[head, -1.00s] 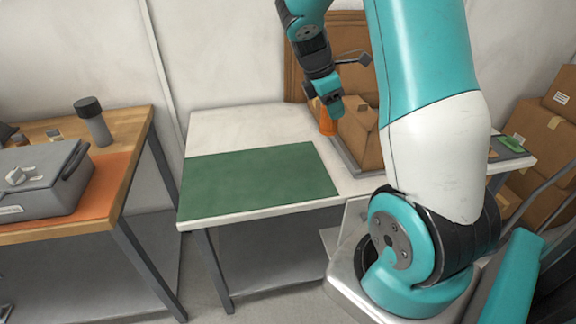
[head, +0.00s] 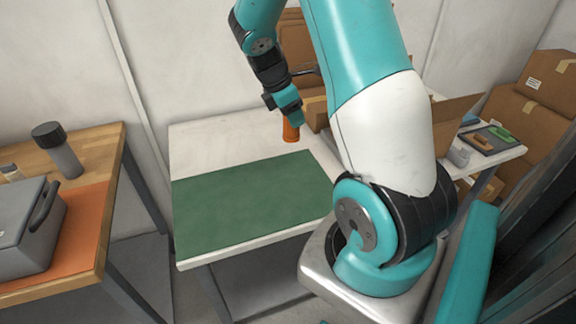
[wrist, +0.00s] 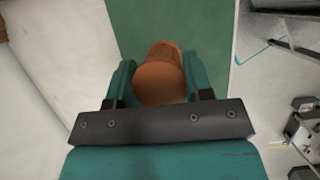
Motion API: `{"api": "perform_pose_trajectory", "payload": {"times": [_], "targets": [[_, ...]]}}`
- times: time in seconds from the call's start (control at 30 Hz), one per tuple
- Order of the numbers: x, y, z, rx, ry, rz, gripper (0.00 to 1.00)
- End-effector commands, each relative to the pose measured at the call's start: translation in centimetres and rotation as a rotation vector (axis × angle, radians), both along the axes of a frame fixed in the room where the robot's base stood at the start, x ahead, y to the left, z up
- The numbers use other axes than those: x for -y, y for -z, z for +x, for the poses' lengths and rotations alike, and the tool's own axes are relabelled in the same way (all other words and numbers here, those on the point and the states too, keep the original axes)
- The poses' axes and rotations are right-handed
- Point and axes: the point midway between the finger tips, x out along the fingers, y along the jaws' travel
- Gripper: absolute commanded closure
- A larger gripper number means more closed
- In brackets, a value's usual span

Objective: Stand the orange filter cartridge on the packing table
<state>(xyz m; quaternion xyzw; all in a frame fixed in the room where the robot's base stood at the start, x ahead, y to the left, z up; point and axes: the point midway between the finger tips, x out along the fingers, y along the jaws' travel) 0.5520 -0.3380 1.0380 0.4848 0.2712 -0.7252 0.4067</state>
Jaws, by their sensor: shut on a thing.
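The orange filter cartridge (head: 290,131) is upright in the head view, held from above by my gripper (head: 289,117). It is over the white packing table (head: 215,143), just behind the green mat (head: 250,197). I cannot tell whether its base touches the table. In the wrist view the cartridge (wrist: 160,80) sits between the two teal fingers of my gripper (wrist: 158,86), which are shut on it. The green mat (wrist: 195,25) shows beyond it.
Cardboard boxes (head: 316,112) stand on the table's back right, close to the cartridge. A wooden bench with a grey case (head: 22,232) is at left. The mat is bare.

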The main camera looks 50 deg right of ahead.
Motion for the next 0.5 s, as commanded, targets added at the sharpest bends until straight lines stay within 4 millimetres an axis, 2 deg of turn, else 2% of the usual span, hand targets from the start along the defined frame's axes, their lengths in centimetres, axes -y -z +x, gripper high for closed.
{"api": "perform_pose_trajectory", "payload": {"times": [0.03, 0.1, 0.3, 0.5], "targets": [[-0.1, 1.6, -0.1, -0.009, 0.0, 0.004, 0.77], [-0.1, 3.6, -0.1, -0.008, 0.0, 0.004, 0.77], [0.0, 8.9, -0.2, -0.006, 0.002, 0.003, 0.77], [0.0, 11.6, 0.0, -0.001, 0.002, 0.002, 0.77]]}}
